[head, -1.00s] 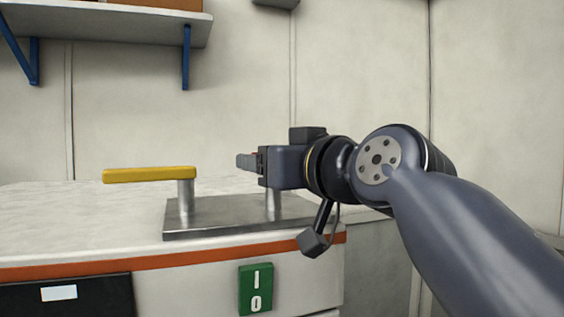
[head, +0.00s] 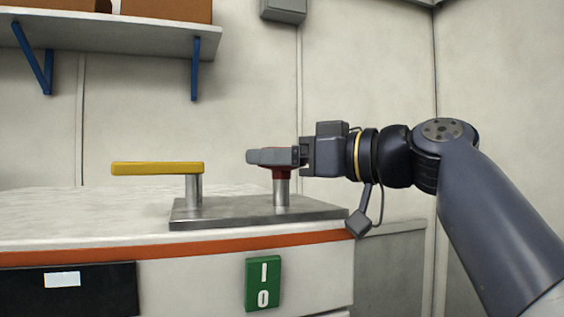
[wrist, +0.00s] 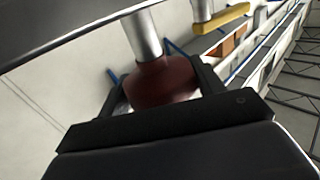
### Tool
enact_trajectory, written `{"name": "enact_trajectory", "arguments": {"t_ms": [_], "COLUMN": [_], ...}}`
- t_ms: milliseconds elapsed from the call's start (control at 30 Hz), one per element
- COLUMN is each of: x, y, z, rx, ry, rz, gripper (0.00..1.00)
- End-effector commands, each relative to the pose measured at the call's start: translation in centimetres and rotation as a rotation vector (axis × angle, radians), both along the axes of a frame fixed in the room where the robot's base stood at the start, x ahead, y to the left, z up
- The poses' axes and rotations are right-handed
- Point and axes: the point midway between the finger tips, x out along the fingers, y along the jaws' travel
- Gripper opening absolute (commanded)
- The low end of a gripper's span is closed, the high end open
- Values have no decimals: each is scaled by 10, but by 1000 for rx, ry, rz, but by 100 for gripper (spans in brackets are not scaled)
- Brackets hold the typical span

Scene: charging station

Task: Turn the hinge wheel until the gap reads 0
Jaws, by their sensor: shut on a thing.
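A dark red round wheel (head: 281,174) sits on top of the right metal post on a steel plate (head: 230,215); I take it for the hinge wheel. My gripper (head: 272,157) reaches it from the right and is shut on it, hiding most of it in the head view. In the wrist view the red wheel (wrist: 162,84) lies between the two dark fingers (wrist: 163,90), with its metal post beyond. No readable gap figure shows in either view.
A yellow bar (head: 157,168) stands on the left post of the plate, left of my gripper. The plate lies on a white worktop (head: 70,215). A green sign (head: 263,284) and a black panel (head: 100,288) are on its front. A shelf (head: 120,35) hangs above.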

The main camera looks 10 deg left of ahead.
Motion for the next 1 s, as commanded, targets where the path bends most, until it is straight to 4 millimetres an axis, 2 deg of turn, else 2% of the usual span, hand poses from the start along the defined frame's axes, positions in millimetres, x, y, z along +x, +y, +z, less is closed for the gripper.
{"name": "enact_trajectory", "arguments": {"t_ms": [300,767,800,1000], "x": [1,0,0,0], "y": [0,0,0,0], "z": [0,-1,-1,0], "rx": [-1,-3,-3,-2], "ry": [0,2,2,1], "rz": [91,103,103,102], "gripper": [41,41,66,83]}}
